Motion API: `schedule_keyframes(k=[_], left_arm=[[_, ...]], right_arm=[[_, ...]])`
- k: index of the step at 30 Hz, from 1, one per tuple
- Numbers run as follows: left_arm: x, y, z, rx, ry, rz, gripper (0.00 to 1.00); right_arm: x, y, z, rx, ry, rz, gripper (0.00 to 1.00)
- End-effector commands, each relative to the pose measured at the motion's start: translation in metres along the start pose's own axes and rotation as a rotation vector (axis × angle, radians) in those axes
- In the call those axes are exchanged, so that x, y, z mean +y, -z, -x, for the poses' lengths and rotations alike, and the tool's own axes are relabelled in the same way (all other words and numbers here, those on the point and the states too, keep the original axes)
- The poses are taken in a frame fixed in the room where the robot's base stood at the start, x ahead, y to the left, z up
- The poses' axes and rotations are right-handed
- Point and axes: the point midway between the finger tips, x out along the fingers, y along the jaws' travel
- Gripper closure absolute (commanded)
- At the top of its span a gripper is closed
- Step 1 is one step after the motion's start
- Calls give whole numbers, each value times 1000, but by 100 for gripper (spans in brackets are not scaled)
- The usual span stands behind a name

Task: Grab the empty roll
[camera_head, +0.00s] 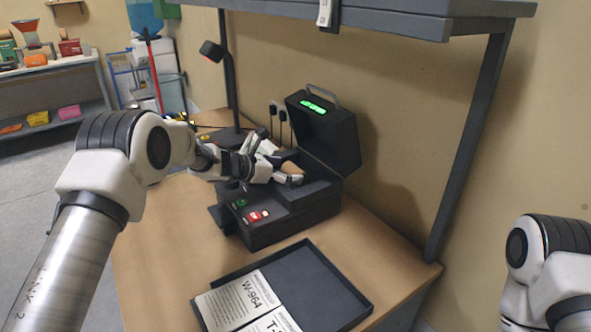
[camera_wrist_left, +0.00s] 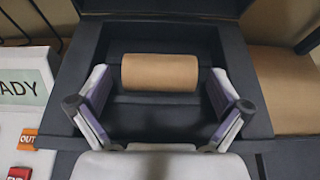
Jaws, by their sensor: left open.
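The empty roll is a plain brown cardboard tube (camera_wrist_left: 160,72) lying crosswise in the dark compartment of an open machine. In the head view the roll (camera_head: 291,168) shows only partly, behind my left gripper's fingers. My left gripper (camera_wrist_left: 158,112) is open, with one finger to each side and nearer the camera than the roll. Nothing is held between them. In the head view my left gripper (camera_head: 279,163) reaches into the machine (camera_head: 290,232) from the left. My right arm shows at the lower right edge, but its gripper is out of view.
The machine's lid (camera_head: 330,135) stands raised with a green display. Red and green buttons are on its front. A dark tray (camera_head: 358,304) with labelled white sheets lies in front. A lamp (camera_head: 228,85) stands behind, and a shelf (camera_head: 400,25) hangs above.

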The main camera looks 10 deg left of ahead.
Motion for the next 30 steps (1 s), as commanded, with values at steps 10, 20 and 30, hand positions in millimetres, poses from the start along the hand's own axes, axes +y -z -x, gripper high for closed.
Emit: schedule_keyframes(k=[10, 20, 30], left_arm=[[0, 0, -13, -1, -1, 1, 14], [0, 1, -13, 0, 0, 2, 40], [0, -9, -9, -1, -1, 1, 40]], right_arm=[[0, 0, 3, 0, 0, 0, 60], [0, 0, 3, 0, 0, -1, 60], [0, 0, -2, 0, 0, 0, 60]])
